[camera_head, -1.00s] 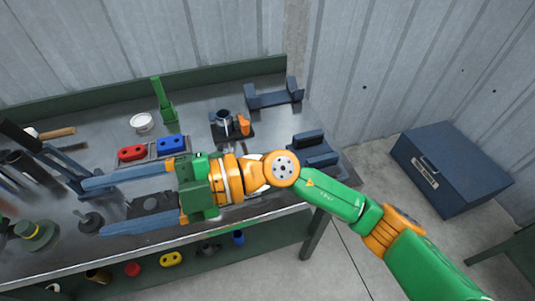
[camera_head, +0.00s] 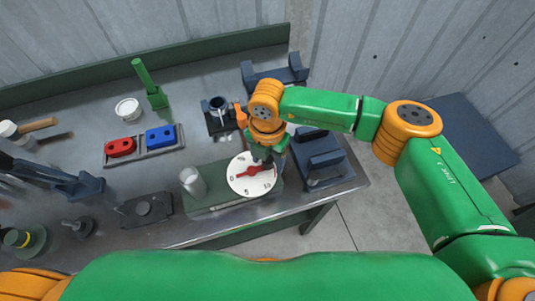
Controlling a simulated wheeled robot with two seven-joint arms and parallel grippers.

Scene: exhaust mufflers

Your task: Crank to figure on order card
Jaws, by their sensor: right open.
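A white round dial (camera_head: 243,188) with dark marks around its rim sits on a green base (camera_head: 216,204) at the bench's front edge. A red pointer or handle (camera_head: 252,171) lies across the dial, running from lower left to upper right. My right gripper (camera_head: 267,161) points down over the dial's upper right part, close to the red piece's right end. Its jaws are open; I cannot tell whether they touch the dial. The gripper hides part of the dial. I cannot make out an order card. My left gripper is not in view.
A grey cylinder (camera_head: 193,182) stands just left of the dial. A blue cradle (camera_head: 320,158) is close on the right. Behind are a black fixture (camera_head: 218,117), and a tray (camera_head: 146,154) with red and blue blocks. A dark plate (camera_head: 146,208) lies left.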

